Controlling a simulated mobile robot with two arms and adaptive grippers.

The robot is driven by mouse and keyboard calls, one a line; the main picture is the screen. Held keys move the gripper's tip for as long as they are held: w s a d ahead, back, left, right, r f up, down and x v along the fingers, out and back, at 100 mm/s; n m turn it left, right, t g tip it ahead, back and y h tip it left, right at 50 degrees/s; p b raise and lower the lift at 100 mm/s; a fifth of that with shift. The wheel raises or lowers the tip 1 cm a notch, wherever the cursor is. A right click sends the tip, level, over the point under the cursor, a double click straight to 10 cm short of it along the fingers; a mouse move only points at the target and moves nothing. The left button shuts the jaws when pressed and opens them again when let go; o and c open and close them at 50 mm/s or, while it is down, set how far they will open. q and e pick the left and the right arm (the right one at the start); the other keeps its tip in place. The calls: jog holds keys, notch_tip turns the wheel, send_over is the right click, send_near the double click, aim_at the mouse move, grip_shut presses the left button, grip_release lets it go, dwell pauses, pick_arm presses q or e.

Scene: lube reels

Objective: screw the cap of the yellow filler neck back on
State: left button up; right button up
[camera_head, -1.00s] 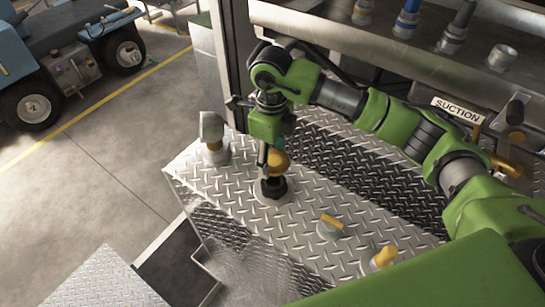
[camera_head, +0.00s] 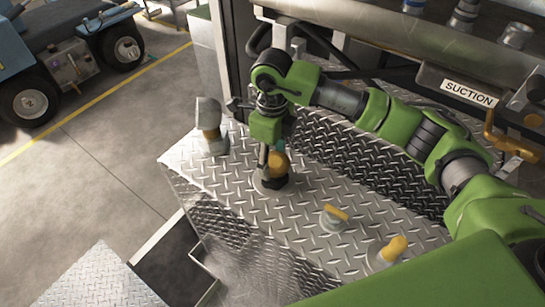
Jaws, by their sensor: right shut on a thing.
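My right gripper (camera_head: 270,162) points down over the diamond-plate deck (camera_head: 230,215). It is shut on a rounded yellow-orange piece (camera_head: 278,163), which appears to be the cap. One finger covers part of this piece. Directly under it a black piece (camera_head: 274,184), which appears to be the filler neck, stands on a round metal base (camera_head: 259,185) on the deck. The yellow piece overlaps the top of the black piece in the picture. I cannot tell whether they touch. My left gripper is not in view.
A post with a grey block top (camera_head: 209,115) stands left of the gripper. Two yellow-handled fittings (camera_head: 336,214) (camera_head: 393,250) stand to the right on the deck. A pipe shelf with a SUCTION label (camera_head: 468,92) is behind my right arm.

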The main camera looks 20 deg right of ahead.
jog(key=shift+f+b, duration=0.1)
jog(key=shift+b, duration=0.35)
dwell(1.4)
jog(key=shift+f+b, duration=0.6)
jog(key=shift+b, duration=0.05)
dwell(0.6)
jog(key=m, duration=0.5)
jog(key=shift+d, duration=0.1)
jog(key=m, duration=0.3)
jog(key=shift+r+p, duration=0.1)
jog(key=shift+p, duration=0.2)
jog(key=shift+w+d+m, duration=0.1)
jog(key=shift+m, duration=1.1)
